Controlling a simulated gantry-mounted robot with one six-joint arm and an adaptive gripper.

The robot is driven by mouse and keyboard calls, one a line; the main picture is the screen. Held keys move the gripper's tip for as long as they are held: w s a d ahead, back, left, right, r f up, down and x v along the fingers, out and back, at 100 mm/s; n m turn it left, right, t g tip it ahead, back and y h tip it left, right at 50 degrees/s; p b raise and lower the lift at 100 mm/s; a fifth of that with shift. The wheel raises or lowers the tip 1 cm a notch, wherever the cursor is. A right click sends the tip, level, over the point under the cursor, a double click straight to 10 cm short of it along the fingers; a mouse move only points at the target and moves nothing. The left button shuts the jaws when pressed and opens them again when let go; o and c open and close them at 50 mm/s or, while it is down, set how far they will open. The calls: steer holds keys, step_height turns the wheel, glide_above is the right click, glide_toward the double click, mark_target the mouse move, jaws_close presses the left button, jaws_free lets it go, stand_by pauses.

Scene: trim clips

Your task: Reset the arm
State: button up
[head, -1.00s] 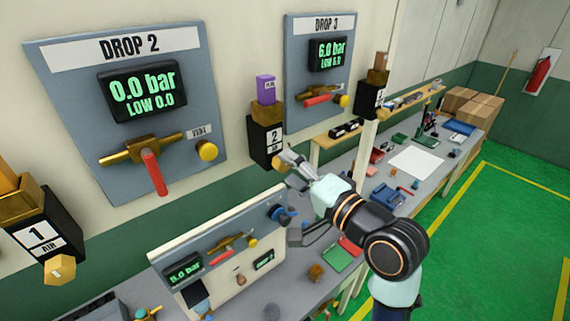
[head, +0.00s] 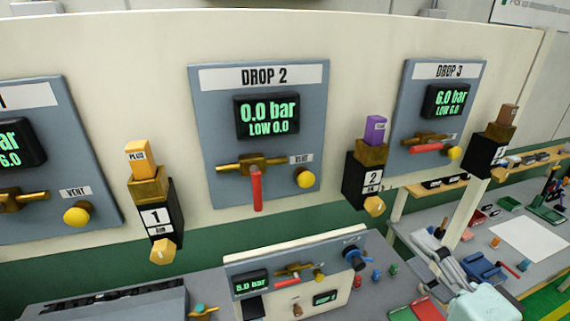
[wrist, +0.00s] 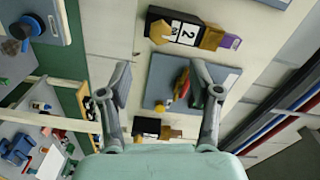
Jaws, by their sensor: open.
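My gripper (head: 440,262) is at the lower right of the head view, partly cut off by the bottom edge. In the wrist view my gripper (wrist: 160,100) has its two fingers spread wide with nothing between them. It is apart from the wall panels. Box 2 (head: 361,182), black with a purple plug on top and a brass knob below, hangs to its upper left. Box 2 also shows at the top of the wrist view (wrist: 175,31). The Drop 3 panel (wrist: 165,84) appears beyond the fingers there.
The Drop 2 panel (head: 226,141) reads 0.0 bar and has a red handle hanging down. Box 1 (head: 155,213) with an orange plug hangs left of it. A small test panel (head: 350,285) stands on the bench below. The bench at right holds several small parts and a white sheet (head: 528,238).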

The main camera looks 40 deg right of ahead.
steer(key=shift+w, duration=0.1)
steer(key=w+a+f+n+y, duration=0.3)
steer(key=w+a+f+n, duration=0.25)
steer(key=w+a, duration=0.4)
steer(key=a+f+n+g+y, duration=0.1)
steer(key=a+f+n, duration=0.3)
steer(key=a, duration=0.5)
steer(key=w+a+f+n+g+y, duration=0.1)
steer(key=a+f+n, duration=0.3)
steer(key=a, duration=0.4)
steer(key=w+a+f+n+g+y, duration=0.1)
steer(key=a+f+n, duration=0.3)
steer(key=a, duration=0.5)
steer(key=shift+w+a+n+g, duration=0.25)
steer(key=shift+n+g, duration=0.35)
steer(key=shift+n, duration=0.35)
steer(key=shift+c, duration=0.2)
